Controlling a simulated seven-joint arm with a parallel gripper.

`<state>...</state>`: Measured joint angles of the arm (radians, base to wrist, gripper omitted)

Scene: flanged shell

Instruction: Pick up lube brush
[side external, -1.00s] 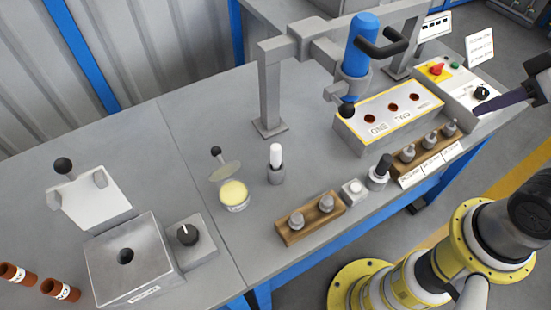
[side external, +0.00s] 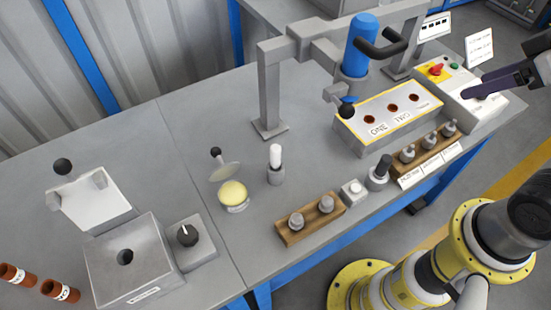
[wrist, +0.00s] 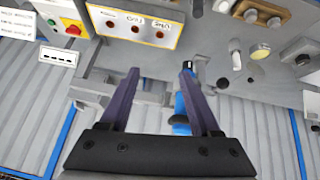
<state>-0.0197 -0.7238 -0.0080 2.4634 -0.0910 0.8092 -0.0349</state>
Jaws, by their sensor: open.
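What looks like the lube brush (side external: 276,166) stands upright in a small grey holder mid-table, its white handle up. It also shows in the wrist view (wrist: 236,58) at the upper right. The open pot of yellow lube (side external: 232,195) is just left of it in the side view; it shows in the wrist view (wrist: 260,51) too. My gripper (wrist: 160,71) is open and empty, its purple fingers pointing over the press area. In the side view my gripper (side external: 478,92) is at the far right, above the control box, well away from the brush.
A grey press frame (side external: 270,90) with a blue cylinder (side external: 360,45) stands behind the yellow-edged box (side external: 388,115). Wooden racks (side external: 310,222) and a black-topped item (side external: 380,172) line the front edge. A grey block (side external: 130,260) with a raised lid is at left.

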